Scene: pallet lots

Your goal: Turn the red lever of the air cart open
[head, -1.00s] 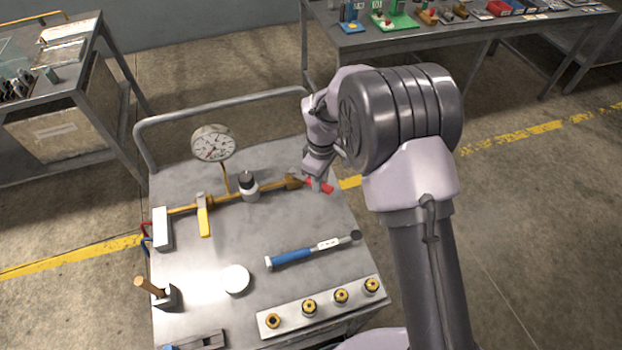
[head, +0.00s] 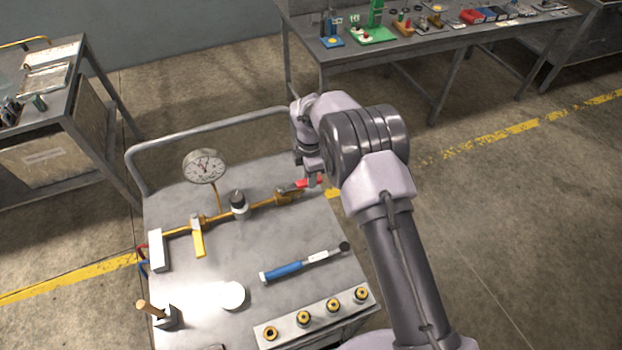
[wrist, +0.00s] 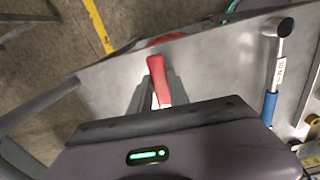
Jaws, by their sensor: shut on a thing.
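The air cart (head: 205,275) is a grey metal table with a brass pipe running across its top. The red lever (head: 303,184) is at the right end of the pipe, by a brass valve. My gripper (head: 310,180) is at the lever, above the cart's right edge. In the wrist view the red lever (wrist: 158,80) lies between the two grey fingers of my gripper (wrist: 152,95), which is shut on it. The lever's tip sticks out past the fingers. The valve under it is hidden in the wrist view.
A yellow lever (head: 198,240), a black-topped knob (head: 239,202) and a pressure gauge (head: 205,166) stand along the pipe. A blue-handled tool (head: 285,271) lies in front. A strip with several brass fittings (head: 305,320) is at the front edge. A workbench (head: 450,40) stands behind.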

